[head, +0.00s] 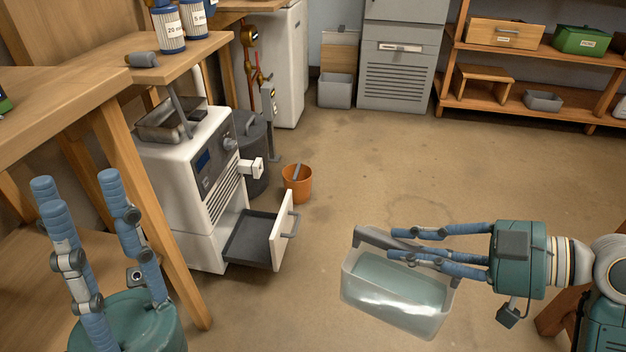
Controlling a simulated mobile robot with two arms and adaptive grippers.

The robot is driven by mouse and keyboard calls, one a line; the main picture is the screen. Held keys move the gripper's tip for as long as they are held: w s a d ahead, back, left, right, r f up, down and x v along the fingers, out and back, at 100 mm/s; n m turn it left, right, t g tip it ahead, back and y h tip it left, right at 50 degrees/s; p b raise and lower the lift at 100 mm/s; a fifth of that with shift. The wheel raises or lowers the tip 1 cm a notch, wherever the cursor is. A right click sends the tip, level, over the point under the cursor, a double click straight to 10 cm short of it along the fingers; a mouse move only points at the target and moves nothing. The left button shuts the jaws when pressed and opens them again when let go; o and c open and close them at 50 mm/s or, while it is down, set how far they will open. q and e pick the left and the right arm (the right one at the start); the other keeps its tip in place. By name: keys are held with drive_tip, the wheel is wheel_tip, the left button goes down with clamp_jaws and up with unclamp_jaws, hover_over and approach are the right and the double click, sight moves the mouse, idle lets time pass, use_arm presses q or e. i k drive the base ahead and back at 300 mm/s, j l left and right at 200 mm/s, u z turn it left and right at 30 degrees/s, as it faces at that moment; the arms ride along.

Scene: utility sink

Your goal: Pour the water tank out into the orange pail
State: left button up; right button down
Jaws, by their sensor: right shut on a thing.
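The water tank (390,300) is a clear, open-topped box with a grey bar along its upper edge. It hangs at the lower right of the head view, slightly tilted, with what looks like water inside. My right gripper (398,246) is shut on the tank at its grey bar. The orange pail (297,186) stands on the floor left of and beyond the tank, with a grey object in it. My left gripper (80,190) points up at the lower left, its fingers apart and empty, far from tank and pail.
A white machine (205,165) with an open drawer (262,238) stands left of the pail. A wooden bench (130,120) fills the left side. Shelves (530,60) stand at the back right. The floor (420,165) in the middle is clear.

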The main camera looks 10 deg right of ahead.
sight(298, 184)
drive_tip(key=i+l+u, duration=0.3)
drive_tip(key=u, duration=0.2)
drive_tip(key=i+l+u, duration=0.25)
drive_tip(key=u, duration=0.25)
drive_tip(key=i+l, duration=0.15)
drive_tip(key=l, duration=0.25)
drive_tip(key=i+l+u, duration=0.1)
drive_tip(key=l, duration=0.3)
drive_tip(key=i+l, duration=0.2)
drive_tip(key=l, duration=0.2)
drive_tip(key=i+l, duration=0.1)
drive_tip(key=l, duration=0.3)
drive_tip(key=i+l+u, duration=0.1)
drive_tip(key=l, duration=0.3)
drive_tip(key=i, duration=0.05)
